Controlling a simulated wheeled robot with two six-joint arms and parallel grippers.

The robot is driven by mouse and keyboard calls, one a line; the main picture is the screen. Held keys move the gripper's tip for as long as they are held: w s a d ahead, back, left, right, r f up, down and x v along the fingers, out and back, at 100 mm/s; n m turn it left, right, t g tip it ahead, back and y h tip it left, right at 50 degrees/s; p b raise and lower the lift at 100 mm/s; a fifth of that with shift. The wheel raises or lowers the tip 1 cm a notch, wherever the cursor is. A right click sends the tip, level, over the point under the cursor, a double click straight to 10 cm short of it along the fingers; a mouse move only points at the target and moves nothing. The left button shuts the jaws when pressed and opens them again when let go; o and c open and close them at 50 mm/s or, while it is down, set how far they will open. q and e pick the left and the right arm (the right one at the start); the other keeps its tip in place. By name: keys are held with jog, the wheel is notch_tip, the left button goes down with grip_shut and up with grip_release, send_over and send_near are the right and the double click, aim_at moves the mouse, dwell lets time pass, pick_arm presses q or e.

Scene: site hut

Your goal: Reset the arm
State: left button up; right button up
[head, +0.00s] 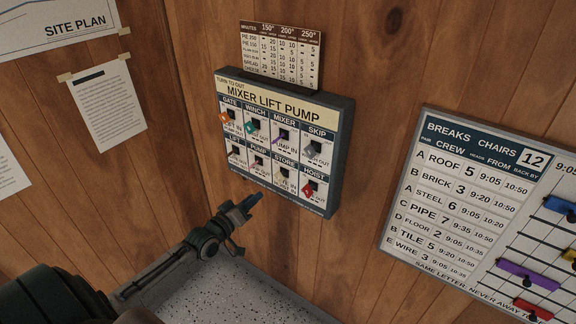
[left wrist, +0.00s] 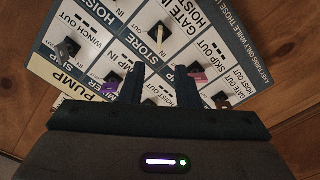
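My left arm comes in from the lower left of the head view. Its gripper (head: 256,198) is in front of the wood wall, just below and left of the switch panel headed MIXER LIFT PUMP (head: 282,92). In the left wrist view the two dark fingers of my left gripper (left wrist: 160,82) stand apart with nothing held between them. The panel (left wrist: 95,40) shows tilted beyond them, its lower part hidden by the fingers and gripper body. I cannot tell whether a fingertip touches the panel. My right gripper is in neither view.
The panel carries several coloured switches, among them an orange one (head: 227,117) and a red one (head: 307,190). A small chart (head: 282,55) is above it. A breaks board (head: 450,185) hangs at right. Papers (head: 105,105) hang at left. A speckled surface (head: 215,290) lies below.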

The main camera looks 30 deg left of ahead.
pick_arm(q)
jog(key=shift+f, duration=0.1)
jog(key=s+a+f+m+g+y+b, duration=0.1)
jog(key=s+f+g+b, duration=0.3)
jog(key=f, duration=0.9)
jog(key=s+f+g+y, duration=0.1)
jog(key=s+f, duration=0.5)
jog(key=f, duration=0.7)
jog(key=s+a+f+m+g+y+b, duration=0.1)
jog(key=s+f+g+b, duration=0.2)
jog(key=f, duration=1)
jog(key=s+d+f+m+g+b, duration=0.1)
jog(key=s+d+f+m+g, duration=0.1)
jog(key=s+d+f, duration=0.3)
jog(key=s+d+f+m+g+b, duration=0.1)
jog(key=s+d+f+g, duration=0.3)
jog(key=s+f, duration=0.9)
jog(key=s+d+f+m+g+b, duration=0.2)
jog(key=s+d+f, duration=0.3)
jog(key=s+f, duration=0.5)
jog(key=s, duration=0.8)
jog(key=shift+d+m+g+h+b, duration=0.3)
jog(key=shift+d+g+b, duration=0.05)
jog(key=shift+d+g, duration=0.05)
